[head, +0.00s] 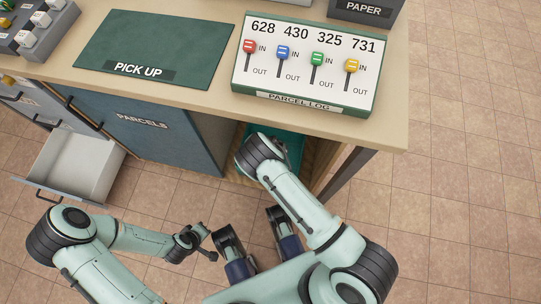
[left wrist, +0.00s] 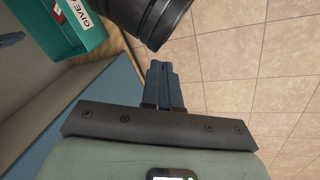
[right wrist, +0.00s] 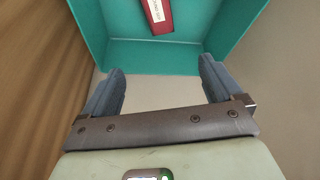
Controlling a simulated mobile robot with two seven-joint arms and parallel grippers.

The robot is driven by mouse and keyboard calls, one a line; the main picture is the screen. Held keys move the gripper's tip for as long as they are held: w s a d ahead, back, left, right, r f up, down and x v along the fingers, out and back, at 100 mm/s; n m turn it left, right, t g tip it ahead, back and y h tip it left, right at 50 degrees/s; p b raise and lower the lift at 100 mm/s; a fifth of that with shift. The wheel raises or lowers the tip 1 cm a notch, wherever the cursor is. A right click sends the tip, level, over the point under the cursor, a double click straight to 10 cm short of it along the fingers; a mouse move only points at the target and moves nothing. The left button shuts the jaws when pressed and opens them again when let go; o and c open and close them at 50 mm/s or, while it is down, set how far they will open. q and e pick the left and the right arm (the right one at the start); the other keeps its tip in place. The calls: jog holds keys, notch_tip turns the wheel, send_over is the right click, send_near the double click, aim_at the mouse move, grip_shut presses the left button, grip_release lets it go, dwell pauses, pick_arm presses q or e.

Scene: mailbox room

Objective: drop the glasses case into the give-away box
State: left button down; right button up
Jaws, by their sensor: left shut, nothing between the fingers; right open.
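The teal give-away box (head: 289,144) stands under the right end of the counter, partly hidden by my right arm. In the left wrist view its lettered wall (left wrist: 90,28) shows. A dark red case with a white label (right wrist: 157,14), seemingly the glasses case, lies within the box's walls in the right wrist view; a red part with a white label (left wrist: 60,12) also shows in the left wrist view. My right gripper (right wrist: 161,70) is open and empty, facing the box, apart from the case. My left gripper (head: 207,243) is shut and empty, low in front of the cabinet; its closed fingers (left wrist: 163,85) show in its wrist view.
An open drawer (head: 75,165) juts out at the left. The parcels cabinet (head: 150,125) stands left of the box. The counter (head: 390,120) overhangs my right arm and carries the parcel log board (head: 305,68) and pick-up mat (head: 155,45). Tiled floor is clear at the right.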

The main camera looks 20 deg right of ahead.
pick_arm(q)
jog(key=shift+s+d+r+g+p, duration=0.25)
jog(key=shift+s+d+r, duration=0.15)
jog(key=shift+s, duration=0.25)
jog(key=shift+s+d+r+g+p, duration=0.15)
jog(key=shift+s+d+r+p, duration=0.1)
jog(key=shift+s+r, duration=0.25)
pick_arm(e)
jog(key=v, duration=0.4)
pick_arm(q)
jog(key=shift+s+f, duration=0.1)
